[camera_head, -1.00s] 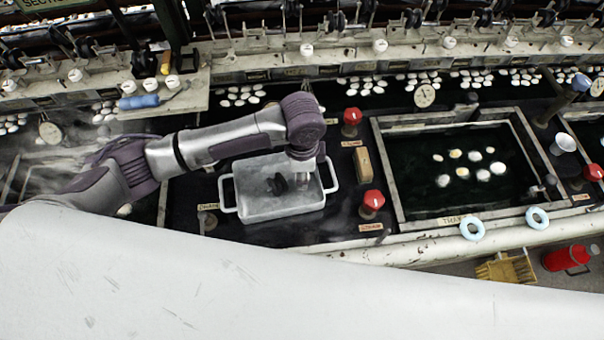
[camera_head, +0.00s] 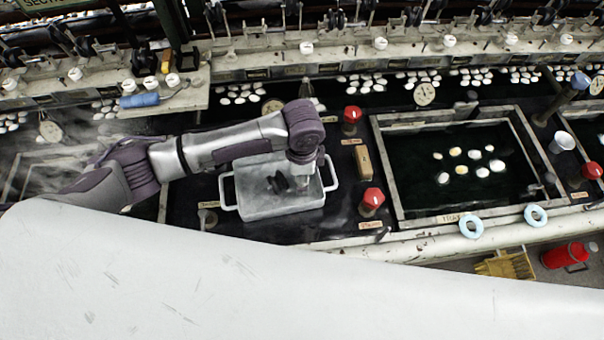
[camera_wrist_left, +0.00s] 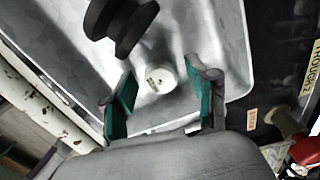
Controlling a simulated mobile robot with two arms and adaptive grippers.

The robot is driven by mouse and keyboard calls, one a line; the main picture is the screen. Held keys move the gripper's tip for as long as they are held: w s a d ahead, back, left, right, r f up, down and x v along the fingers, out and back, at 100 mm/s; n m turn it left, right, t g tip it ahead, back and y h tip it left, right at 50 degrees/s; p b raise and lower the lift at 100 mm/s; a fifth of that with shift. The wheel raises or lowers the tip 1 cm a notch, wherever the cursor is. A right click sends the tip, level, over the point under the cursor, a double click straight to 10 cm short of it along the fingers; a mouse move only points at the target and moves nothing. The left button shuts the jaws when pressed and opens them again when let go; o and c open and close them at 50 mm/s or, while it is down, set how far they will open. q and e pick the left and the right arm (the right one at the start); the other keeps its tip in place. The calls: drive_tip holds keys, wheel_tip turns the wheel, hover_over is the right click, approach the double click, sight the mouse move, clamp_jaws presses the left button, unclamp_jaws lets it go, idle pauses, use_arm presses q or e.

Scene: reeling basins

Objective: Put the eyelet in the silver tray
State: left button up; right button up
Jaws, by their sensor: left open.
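The silver tray (camera_head: 262,209) is a metal pan with two side handles, set on the dark bench left of the basin; its floor also shows in the left wrist view (camera_wrist_left: 225,28). In the left wrist view a small white round piece, which looks like the eyelet (camera_wrist_left: 160,79), appears inside the tray, between and just beyond my fingertips. It cannot be made out in the head view. My left gripper (camera_wrist_left: 163,84) is open, points down over the tray and holds nothing; in the head view its fingers (camera_head: 301,182) are partly hidden. My right gripper is not in view.
A dark spool-like piece (camera_wrist_left: 121,24) lies in the tray beside the white piece. Red knobs (camera_head: 372,199) and a small tan block (camera_head: 363,163) stand right of the tray. A dark basin (camera_head: 462,202) with several cocoons lies further right. Reeling machinery lines the back.

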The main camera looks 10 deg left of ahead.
use_arm(q)
wheel_tip(320, 180, up, 12)
drive_tip(key=b, duration=0.1)
drive_tip(key=shift+r+b, duration=0.15)
drive_tip(key=shift+b, duration=0.2)
drive_tip(key=shift+s, duration=0.15)
idle(0.4)
